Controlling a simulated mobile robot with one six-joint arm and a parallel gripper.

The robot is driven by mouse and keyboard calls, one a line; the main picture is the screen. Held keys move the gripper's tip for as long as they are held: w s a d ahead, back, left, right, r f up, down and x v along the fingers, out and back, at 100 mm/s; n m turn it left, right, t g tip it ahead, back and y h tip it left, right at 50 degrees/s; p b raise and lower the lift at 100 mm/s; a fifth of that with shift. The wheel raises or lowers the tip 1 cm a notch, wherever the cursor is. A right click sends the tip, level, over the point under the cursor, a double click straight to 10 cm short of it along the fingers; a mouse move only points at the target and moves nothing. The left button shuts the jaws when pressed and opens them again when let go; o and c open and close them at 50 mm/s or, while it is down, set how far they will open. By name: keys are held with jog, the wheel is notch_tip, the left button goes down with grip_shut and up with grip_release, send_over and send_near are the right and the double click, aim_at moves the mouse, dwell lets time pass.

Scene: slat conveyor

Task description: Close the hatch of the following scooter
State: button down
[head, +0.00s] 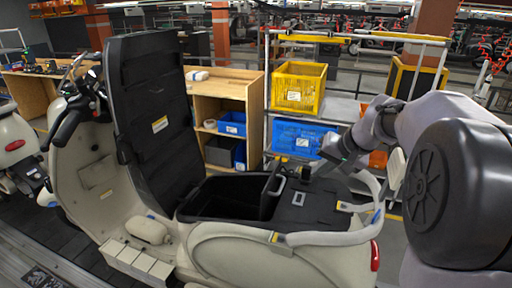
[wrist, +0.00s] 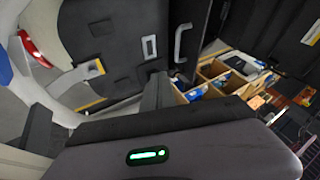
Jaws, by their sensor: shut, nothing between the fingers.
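The cream scooter (head: 270,250) fills the middle of the head view. Its tall black hatch (head: 150,110) stands open, nearly upright, at the left of the open storage compartment (head: 225,195). A flat black rear deck (head: 310,205) with a grey handle lies right of the compartment; the deck also shows in the wrist view (wrist: 110,45). My gripper (head: 330,155) is above the rear deck, apart from the hatch, and holds nothing. In the wrist view its dark fingers (wrist: 97,112) show before the deck. A dark panel, apparently the hatch (wrist: 235,25), is at upper right.
A rack behind the scooter holds a yellow crate (head: 300,87) and a blue crate (head: 297,138). A wooden shelf (head: 220,90) stands behind the hatch. Another cream scooter (head: 15,145) is at the left edge. Dark slatted floor (head: 75,240) lies at lower left.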

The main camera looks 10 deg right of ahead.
jog(key=b+x, duration=0.1)
jog(key=x, duration=0.4)
jog(key=b+x, duration=0.1)
jog(key=x, duration=0.3)
jog(key=shift+s+a+f, duration=0.2)
jog(key=shift+f, duration=0.35)
jog(key=w+a, duration=0.2)
jog(key=a, duration=0.1)
jog(key=shift+f, duration=0.15)
jog(key=shift+w+a, duration=0.1)
jog(key=shift+w, duration=0.1)
